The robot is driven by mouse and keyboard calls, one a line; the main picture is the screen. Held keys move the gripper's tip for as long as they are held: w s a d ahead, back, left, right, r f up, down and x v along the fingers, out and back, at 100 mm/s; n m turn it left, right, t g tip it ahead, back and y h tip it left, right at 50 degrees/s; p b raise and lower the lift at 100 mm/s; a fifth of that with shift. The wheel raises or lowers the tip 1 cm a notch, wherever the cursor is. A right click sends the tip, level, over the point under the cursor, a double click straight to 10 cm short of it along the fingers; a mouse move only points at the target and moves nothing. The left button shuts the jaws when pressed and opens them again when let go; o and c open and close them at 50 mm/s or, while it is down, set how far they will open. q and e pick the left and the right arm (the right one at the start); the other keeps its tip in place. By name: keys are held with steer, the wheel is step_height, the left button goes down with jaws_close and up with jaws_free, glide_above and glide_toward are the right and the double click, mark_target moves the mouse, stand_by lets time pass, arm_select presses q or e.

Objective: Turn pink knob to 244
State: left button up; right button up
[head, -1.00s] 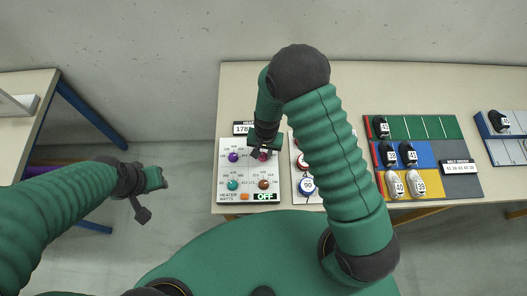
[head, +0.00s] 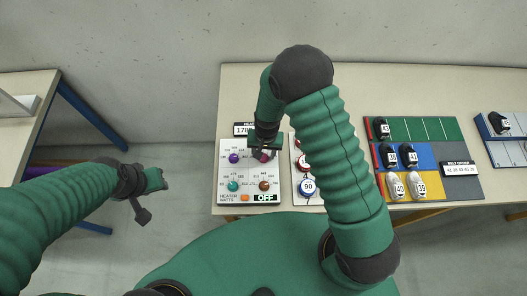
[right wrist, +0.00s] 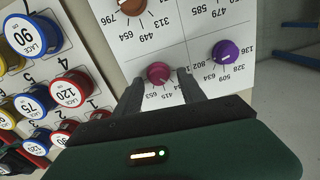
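The pink knob (right wrist: 158,73) is on the white heater panel (head: 223,196), in its upper right part in the head view, where my right gripper mostly covers it. In the right wrist view my right gripper (right wrist: 160,84) has its two fingers apart, one on each side of the pink knob. I cannot tell whether the fingers touch it.
A purple knob (right wrist: 227,51) and a brown knob (right wrist: 133,5) are close to the pink one. A teal knob (head: 233,186) and an OFF display (head: 265,197) are on the same panel. Several lace spools (right wrist: 70,88) stand beside it. Shoes lie on coloured mats further right.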

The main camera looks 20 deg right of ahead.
mark_target(266, 156)
step_height(266, 156, up, 17)
steer(key=b, duration=0.1)
steer(key=shift+s+d+f, duration=0.15)
steer(key=shift+d+f, duration=0.05)
steer(key=shift+d, duration=0.15)
